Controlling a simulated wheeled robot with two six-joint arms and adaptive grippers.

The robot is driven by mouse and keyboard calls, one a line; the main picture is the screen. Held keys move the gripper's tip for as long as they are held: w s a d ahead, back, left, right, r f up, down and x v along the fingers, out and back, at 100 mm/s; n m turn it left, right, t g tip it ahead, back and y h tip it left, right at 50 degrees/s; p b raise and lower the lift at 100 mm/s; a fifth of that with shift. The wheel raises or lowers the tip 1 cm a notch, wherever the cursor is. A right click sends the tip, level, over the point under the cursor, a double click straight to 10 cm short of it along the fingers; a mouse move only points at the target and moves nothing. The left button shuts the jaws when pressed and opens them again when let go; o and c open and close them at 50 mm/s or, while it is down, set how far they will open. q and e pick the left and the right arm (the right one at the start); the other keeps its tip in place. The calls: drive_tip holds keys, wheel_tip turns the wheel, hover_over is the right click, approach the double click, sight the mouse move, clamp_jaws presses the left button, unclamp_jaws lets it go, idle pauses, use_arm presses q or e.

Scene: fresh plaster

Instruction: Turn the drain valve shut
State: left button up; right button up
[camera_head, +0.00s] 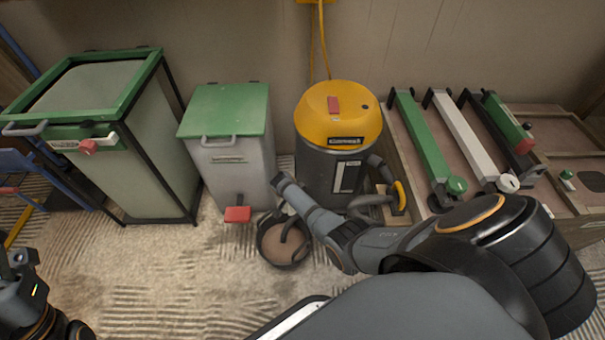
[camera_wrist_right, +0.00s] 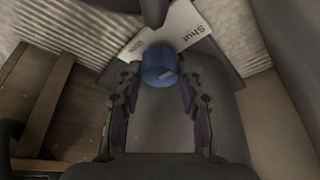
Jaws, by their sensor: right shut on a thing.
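The drain valve's round blue knob (camera_wrist_right: 157,62) shows in the right wrist view, with a small pale mark on its face. A white plate (camera_wrist_right: 187,27) reading "Shut" is behind it; smaller lettering on the plate is hard to read. My right gripper (camera_wrist_right: 158,82) is shut on the knob, one finger on each side. In the head view the vacuum (camera_head: 341,124) with a yellow lid and dark drum stands by the wall. My right arm reaches in front of its base, and I cannot make out the valve there. My left gripper (camera_head: 20,262) is at the lower left edge, partly cut off.
A round dark pan (camera_head: 269,252) is on the floor by my right arm. A grey pedal bin (camera_head: 229,159) with a green lid and a tall green-framed bin (camera_head: 153,144) stand left. Long tools (camera_head: 428,137) lie on wooden boards right.

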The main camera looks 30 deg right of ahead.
drive_tip(key=o, duration=1.2)
drive_tip(key=v, duration=1.2)
